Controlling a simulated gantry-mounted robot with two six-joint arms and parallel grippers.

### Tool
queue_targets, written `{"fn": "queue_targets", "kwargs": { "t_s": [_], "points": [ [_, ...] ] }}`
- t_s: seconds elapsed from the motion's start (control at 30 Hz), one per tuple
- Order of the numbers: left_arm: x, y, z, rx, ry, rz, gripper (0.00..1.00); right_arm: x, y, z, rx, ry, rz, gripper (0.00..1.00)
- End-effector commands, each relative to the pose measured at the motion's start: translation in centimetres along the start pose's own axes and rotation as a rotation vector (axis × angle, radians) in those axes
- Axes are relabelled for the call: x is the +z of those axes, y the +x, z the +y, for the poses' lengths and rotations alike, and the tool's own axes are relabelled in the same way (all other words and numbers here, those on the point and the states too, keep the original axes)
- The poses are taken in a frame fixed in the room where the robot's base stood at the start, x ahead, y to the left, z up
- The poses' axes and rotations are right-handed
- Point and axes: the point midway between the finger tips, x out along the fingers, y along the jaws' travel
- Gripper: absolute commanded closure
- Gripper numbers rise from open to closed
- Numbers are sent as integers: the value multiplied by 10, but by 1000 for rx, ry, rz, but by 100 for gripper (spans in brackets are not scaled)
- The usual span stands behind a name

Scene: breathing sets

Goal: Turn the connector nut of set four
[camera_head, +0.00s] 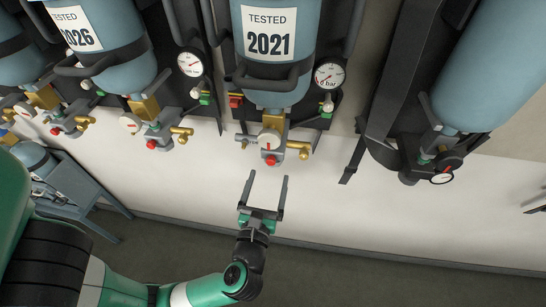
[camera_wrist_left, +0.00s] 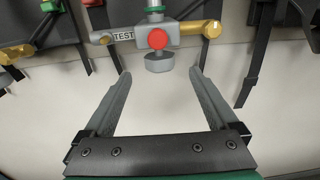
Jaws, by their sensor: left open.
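Several blue breathing sets hang on the wall; I see no set numbers. A cylinder marked TESTED 2021 (camera_head: 271,40) hangs upper middle. Under it is a grey valve block (camera_head: 270,150) with a red cap (camera_wrist_left: 157,39), a grey round knob (camera_wrist_left: 159,62) below, and a brass side fitting (camera_wrist_left: 198,28) on the right. I cannot tell which part is the connector nut. My left gripper (camera_head: 269,175) is open and empty just below this valve, its fingers pointing up at it. In the left wrist view the knob appears between the fingertips, apart from them. My right gripper is not visible.
A cylinder marked 2026 (camera_head: 110,35) hangs to the left with similar valves. Another cylinder (camera_head: 495,70) hangs at the right on a black backplate (camera_head: 385,70). Pressure gauges (camera_head: 329,76) flank the sets. A grey-blue stand (camera_head: 85,190) is at lower left. The white wall below is clear.

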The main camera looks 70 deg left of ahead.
Motion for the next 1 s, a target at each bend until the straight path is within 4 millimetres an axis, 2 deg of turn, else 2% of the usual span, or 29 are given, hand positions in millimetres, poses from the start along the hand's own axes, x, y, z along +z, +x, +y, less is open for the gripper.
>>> {"fn": "queue_targets", "kwargs": {
  "t_s": [0.1, 0.3, 0.47, 0.7, 0.77, 1.0],
  "points": [
    [1, 29, 3, 10, -3, -2, 7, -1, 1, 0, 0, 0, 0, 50],
    [1, 68, 1, 5, -1, -2, 7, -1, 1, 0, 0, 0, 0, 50],
    [0, 81, 1, 2, -1, -1, 7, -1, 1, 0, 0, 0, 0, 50],
    [0, 82, 0, 1, -1, -1, 7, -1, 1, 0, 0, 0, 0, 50],
    [0, 82, 0, 1, -1, -1, 14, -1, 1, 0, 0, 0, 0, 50],
    [0, 82, 0, 1, -1, -1, 58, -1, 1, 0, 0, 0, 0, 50]
  ]
}}
